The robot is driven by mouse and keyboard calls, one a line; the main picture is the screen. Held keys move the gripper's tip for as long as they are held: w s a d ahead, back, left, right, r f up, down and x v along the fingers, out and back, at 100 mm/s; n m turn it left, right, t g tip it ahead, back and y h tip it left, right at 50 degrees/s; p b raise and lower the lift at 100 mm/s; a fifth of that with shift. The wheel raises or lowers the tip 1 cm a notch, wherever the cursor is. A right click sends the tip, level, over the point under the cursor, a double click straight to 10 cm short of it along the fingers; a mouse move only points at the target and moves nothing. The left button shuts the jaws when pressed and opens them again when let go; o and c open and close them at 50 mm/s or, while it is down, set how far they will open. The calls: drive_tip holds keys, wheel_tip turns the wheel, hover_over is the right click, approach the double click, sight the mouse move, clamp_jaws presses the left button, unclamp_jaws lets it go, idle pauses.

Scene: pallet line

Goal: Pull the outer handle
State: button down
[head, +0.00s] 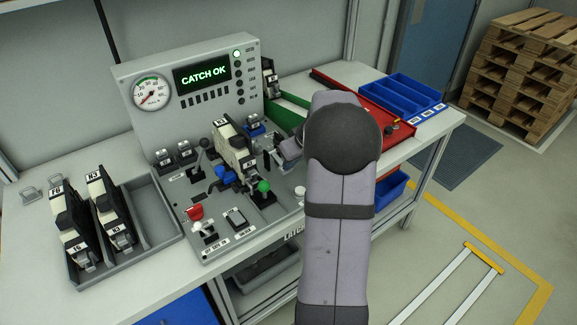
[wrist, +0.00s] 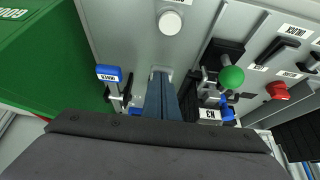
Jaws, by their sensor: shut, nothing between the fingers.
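A blue-topped handle (wrist: 109,73) with a white label stands left of my fingers in the wrist view; the label is too small to read surely. A blue handle with a white label also shows beyond the clamped cartridge in the head view (head: 255,129). My gripper (wrist: 161,82) is shut and empty, its fingertips close to the grey panel, between the blue-topped handle and the green ball lever (wrist: 231,78). In the head view, my arm partly hides my gripper (head: 272,158). I cannot tell whether the fingertips touch anything. Another blue part (head: 225,175) sits at the cartridge's front.
A labelled cartridge (head: 233,150) stands in the fixture. A white knob (wrist: 170,21) and a red knob (wrist: 278,90) rise from the panel. A grey tray (head: 150,212) holds cartridges at left; a green bin wall (wrist: 45,55) is close by.

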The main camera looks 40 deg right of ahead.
drive_tip(key=shift+s+f+b, duration=0.2)
drive_tip(key=shift+f+b, duration=1.15)
drive_tip(key=shift+b, duration=0.9)
drive_tip(key=shift+s+r, duration=0.1)
drive_tip(key=shift+s+r, duration=0.15)
drive_tip(key=shift+r, duration=0.35)
drive_tip(key=s+v, duration=0.1)
drive_tip(key=v, duration=1.2)
drive_tip(key=shift+s+f, duration=0.2)
drive_tip(key=shift+f, duration=0.25)
